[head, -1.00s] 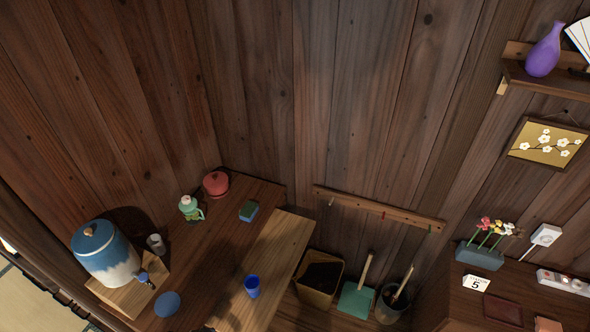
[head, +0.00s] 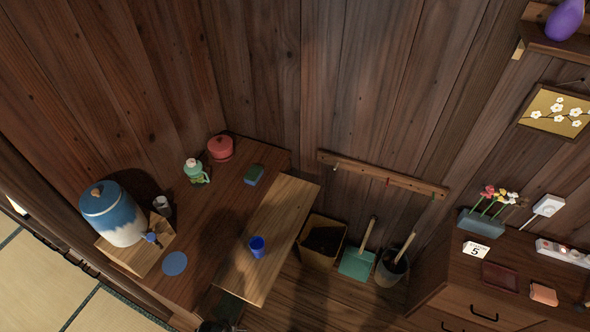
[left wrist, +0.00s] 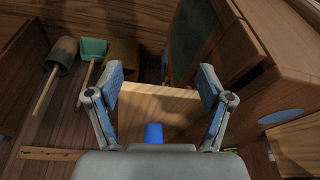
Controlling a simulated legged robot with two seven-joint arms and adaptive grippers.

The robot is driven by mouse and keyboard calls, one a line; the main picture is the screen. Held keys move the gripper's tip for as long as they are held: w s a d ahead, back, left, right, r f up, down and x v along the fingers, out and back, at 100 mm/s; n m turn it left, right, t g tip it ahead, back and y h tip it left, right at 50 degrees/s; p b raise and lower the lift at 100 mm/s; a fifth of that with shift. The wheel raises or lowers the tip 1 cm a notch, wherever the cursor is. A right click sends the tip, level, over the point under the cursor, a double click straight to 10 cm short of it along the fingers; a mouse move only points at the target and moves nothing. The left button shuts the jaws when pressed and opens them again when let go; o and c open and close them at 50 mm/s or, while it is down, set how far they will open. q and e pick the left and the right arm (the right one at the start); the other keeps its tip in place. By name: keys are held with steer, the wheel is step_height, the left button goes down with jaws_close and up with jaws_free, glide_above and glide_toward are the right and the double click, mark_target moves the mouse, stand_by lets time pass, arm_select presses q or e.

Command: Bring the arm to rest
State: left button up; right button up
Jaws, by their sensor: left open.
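My left gripper (left wrist: 157,88) shows in the left wrist view with its two fingers spread wide and nothing between the tips. Past it lies a light wooden board (left wrist: 160,108). A blue cup (left wrist: 153,135) shows low between the fingers, apart from both. In the head view the cup (head: 257,247) stands upright on the light board (head: 285,215), and no gripper shows clearly. A small dark shape at the bottom edge there is too cut off to identify. My right gripper is in neither view.
A drawer cabinet (head: 455,295) is at right.

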arm_select(q)
steer(key=s+f+g+b, duration=0.1)
steer(key=s+f, duration=0.2)
steer(key=f, duration=0.9)
steer(key=s+f+b, duration=0.1)
steer(key=s+f, duration=0.2)
steer(key=f, duration=0.8)
steer(key=s+a+f+g+b, duration=0.1)
steer(key=s+a+f, duration=0.3)
steer(key=s+f, duration=0.9)
steer(key=shift+s, duration=0.9)
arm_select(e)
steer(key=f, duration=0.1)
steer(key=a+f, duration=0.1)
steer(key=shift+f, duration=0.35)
arm_select(q)
steer(key=shift+d+r, duration=0.1)
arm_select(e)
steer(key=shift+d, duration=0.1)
arm_select(q)
steer(key=shift+d+r, duration=0.15)
steer(key=shift+d, duration=0.15)
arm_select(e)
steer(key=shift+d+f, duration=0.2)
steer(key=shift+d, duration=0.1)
